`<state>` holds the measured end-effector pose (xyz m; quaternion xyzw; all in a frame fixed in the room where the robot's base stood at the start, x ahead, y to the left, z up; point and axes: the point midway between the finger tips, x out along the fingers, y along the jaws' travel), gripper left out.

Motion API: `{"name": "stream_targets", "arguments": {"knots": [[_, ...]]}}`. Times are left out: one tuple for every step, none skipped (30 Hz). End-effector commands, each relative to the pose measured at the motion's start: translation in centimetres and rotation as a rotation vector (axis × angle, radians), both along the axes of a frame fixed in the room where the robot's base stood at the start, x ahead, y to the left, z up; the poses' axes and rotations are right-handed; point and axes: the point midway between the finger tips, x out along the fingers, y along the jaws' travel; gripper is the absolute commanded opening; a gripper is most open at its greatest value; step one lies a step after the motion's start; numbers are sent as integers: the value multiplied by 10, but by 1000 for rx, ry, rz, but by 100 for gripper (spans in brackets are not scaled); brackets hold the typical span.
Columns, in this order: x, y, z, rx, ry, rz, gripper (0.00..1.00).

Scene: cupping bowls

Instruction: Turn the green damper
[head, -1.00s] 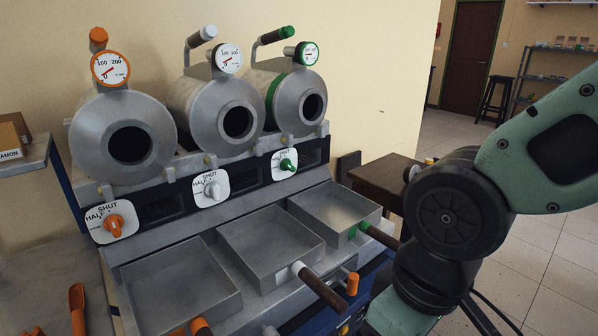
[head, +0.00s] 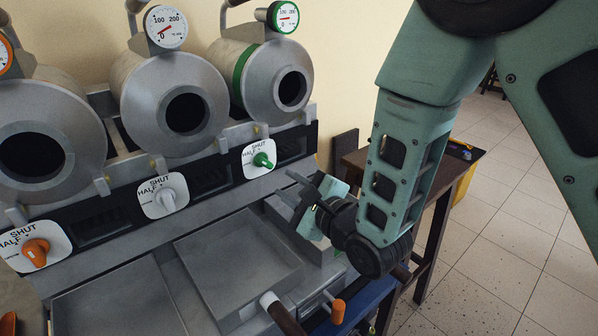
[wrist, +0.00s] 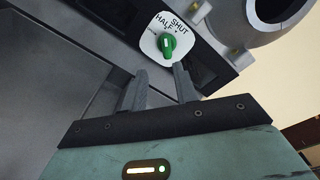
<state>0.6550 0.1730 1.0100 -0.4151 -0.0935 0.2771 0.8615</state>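The green damper knob (head: 263,160) sits on a white plate marked SHUT and HALF, under the green-banded drum at the right of the machine. In the wrist view the green knob (wrist: 168,45) is just beyond my fingertips, its white pointer line lying near HALF and SHUT. My gripper (head: 283,184) is open and empty, a little right of and below the knob and apart from it. The wrist view shows its two fingers (wrist: 156,82) spread, with the knob ahead between and beyond them.
A white knob (head: 166,199) and an orange knob (head: 36,252) sit further left on the same panel. Metal trays (head: 237,258) jut out below the panel. A dark table (head: 437,190) stands to the right. The drum with green band (head: 279,84) overhangs the green knob.

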Motion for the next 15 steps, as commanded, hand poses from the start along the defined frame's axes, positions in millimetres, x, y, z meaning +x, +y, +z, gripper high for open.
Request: {"name": "stream_targets", "arguments": {"knots": [[0,0,1,44,-3,1,29],[0,0,1,67,-2,1,29],[1,0,3,91,-4,2,29],[1,0,3,103,-5,3,29],[2,1,4,112,-6,3,29],[3,1,5,117,-6,3,29],[4,2,5,119,-6,3,29],[6,4,6,119,-6,3,29],[9,6,6,118,-6,2,29],[12,7,6,117,-6,3,29],[15,9,6,116,-6,2,29],[19,12,7,116,-8,2,29],[22,15,7,117,-7,4,29],[26,17,7,117,-6,3,29],[30,20,6,115,-6,2,29]]}}
